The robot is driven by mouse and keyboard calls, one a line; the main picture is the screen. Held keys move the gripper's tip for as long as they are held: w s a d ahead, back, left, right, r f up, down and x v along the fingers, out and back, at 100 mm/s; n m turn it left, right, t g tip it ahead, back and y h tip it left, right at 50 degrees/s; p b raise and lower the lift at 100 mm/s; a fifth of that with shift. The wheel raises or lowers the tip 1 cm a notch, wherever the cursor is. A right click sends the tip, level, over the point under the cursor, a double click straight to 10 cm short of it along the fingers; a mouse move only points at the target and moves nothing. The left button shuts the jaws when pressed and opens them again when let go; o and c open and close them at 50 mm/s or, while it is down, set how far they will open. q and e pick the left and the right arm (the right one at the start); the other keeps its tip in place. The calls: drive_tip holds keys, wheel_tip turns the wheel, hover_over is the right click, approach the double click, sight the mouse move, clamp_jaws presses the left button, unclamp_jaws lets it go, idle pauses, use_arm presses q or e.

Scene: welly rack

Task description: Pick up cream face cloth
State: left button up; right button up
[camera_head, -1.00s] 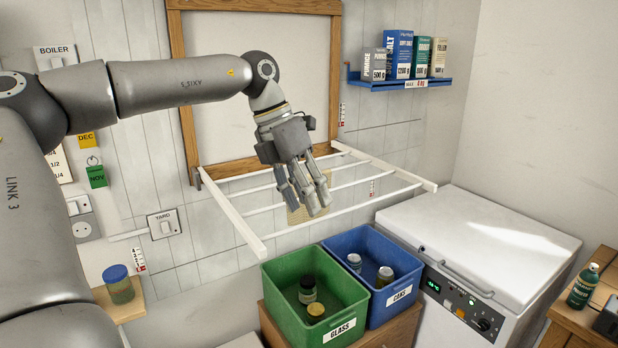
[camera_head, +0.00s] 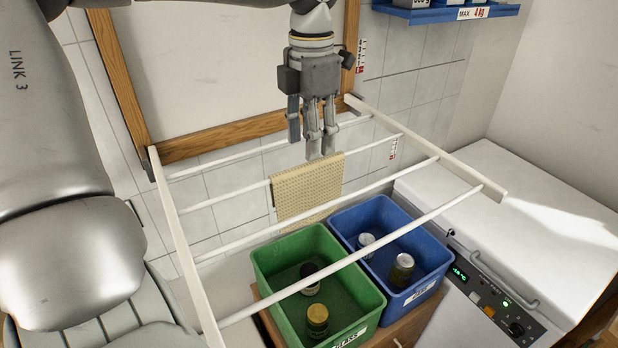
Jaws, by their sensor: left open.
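The cream face cloth (camera_head: 307,190) hangs over a white bar of the fold-out drying rack (camera_head: 185,250). It has a fine grid texture, and its lower part hangs behind a nearer bar. My left gripper (camera_head: 316,145) is open and points down just above the cloth's top edge. Its fingertips overlap the top of the cloth in the picture; I cannot tell whether they touch it. My right gripper is not in view.
Below the rack stand a green crate (camera_head: 262,262) and a blue crate (camera_head: 345,222), each holding jars or cans. A white appliance (camera_head: 560,240) is at the right. A blue shelf (camera_head: 440,14) is on the wall. Rack bars surround the cloth.

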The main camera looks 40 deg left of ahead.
sight(308, 163)
use_arm(q)
drive_tip(key=shift+f, duration=0.8)
wheel_tip(308, 163, down, 3)
drive_tip(key=p, duration=0.2)
drive_tip(key=shift+s+a+r+p, duration=0.1)
drive_tip(key=shift+s+r+p, duration=0.1)
drive_tip(key=shift+p, duration=0.1)
wheel_tip(308, 163, down, 2)
drive_tip(key=shift+a+f+p, duration=0.1)
drive_tip(key=shift+p, duration=0.2)
drive_tip(key=shift+f, duration=0.2)
drive_tip(key=c, duration=0.6)
clamp_jaws()
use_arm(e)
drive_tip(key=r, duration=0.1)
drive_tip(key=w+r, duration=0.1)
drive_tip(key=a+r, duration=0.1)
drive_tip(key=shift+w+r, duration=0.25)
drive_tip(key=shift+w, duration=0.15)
